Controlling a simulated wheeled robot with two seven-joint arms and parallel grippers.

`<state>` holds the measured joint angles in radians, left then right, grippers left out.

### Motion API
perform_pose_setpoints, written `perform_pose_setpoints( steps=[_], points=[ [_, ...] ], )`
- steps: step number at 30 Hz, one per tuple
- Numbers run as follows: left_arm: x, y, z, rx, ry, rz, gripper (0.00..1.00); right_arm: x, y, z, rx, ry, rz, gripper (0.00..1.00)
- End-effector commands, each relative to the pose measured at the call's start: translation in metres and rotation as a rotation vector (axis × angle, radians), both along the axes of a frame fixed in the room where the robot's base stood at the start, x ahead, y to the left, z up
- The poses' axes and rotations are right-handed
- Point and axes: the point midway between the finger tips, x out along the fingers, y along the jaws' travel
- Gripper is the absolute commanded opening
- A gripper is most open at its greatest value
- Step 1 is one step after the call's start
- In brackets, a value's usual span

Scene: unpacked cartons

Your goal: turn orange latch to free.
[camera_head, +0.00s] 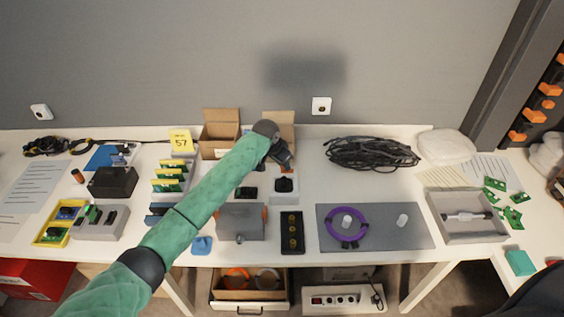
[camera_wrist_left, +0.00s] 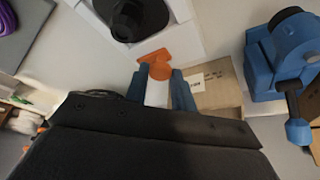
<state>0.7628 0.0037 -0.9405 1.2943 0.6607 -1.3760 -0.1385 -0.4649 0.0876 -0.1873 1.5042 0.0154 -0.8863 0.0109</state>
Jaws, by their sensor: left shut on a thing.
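The orange latch (camera_wrist_left: 158,68) shows in the left wrist view, with a flat orange part beside its round end. It sits by the edge of a white block that carries a black device (camera_wrist_left: 132,15). My left gripper (camera_wrist_left: 160,88) has its two blue fingers on either side of the latch and is shut on it. In the head view my left gripper (camera_head: 281,158) is beside the open carton, just behind the black device (camera_head: 284,184). My right gripper is not in view.
An open cardboard carton (camera_head: 221,124) stands against the wall behind my arm. A grey box (camera_head: 242,221) and a black tray (camera_head: 292,232) are nearer the front edge. A black cable coil (camera_head: 370,153) lies to the right. A blue device (camera_wrist_left: 285,50) is close by in the wrist view.

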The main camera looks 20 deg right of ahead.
Motion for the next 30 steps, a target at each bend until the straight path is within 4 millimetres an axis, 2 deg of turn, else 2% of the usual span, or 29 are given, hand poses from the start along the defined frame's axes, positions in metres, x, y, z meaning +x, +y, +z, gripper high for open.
perform_pose_setpoints(
  steps=[9,10,12,13,22,26,30],
  points=[
    [0.002,0.0,0.003,-0.003,-0.005,0.002,0.02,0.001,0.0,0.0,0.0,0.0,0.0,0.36],
    [0.002,0.0,0.003,-0.003,-0.005,0.002,0.29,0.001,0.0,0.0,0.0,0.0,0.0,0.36],
    [0.002,0.0,0.003,-0.004,-0.004,0.002,0.43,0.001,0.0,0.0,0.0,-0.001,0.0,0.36],
    [0.001,0.0,0.003,-0.003,-0.004,0.001,0.46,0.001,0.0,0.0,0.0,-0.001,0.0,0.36],
    [0.0,0.0,0.002,-0.001,-0.002,0.0,0.46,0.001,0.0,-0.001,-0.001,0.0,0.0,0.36],
    [-0.001,0.003,0.011,-0.003,-0.003,-0.001,0.46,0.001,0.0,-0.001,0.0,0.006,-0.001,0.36],
    [-0.005,0.01,0.03,-0.003,-0.003,0.0,0.46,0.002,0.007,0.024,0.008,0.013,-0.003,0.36]
  ],
)
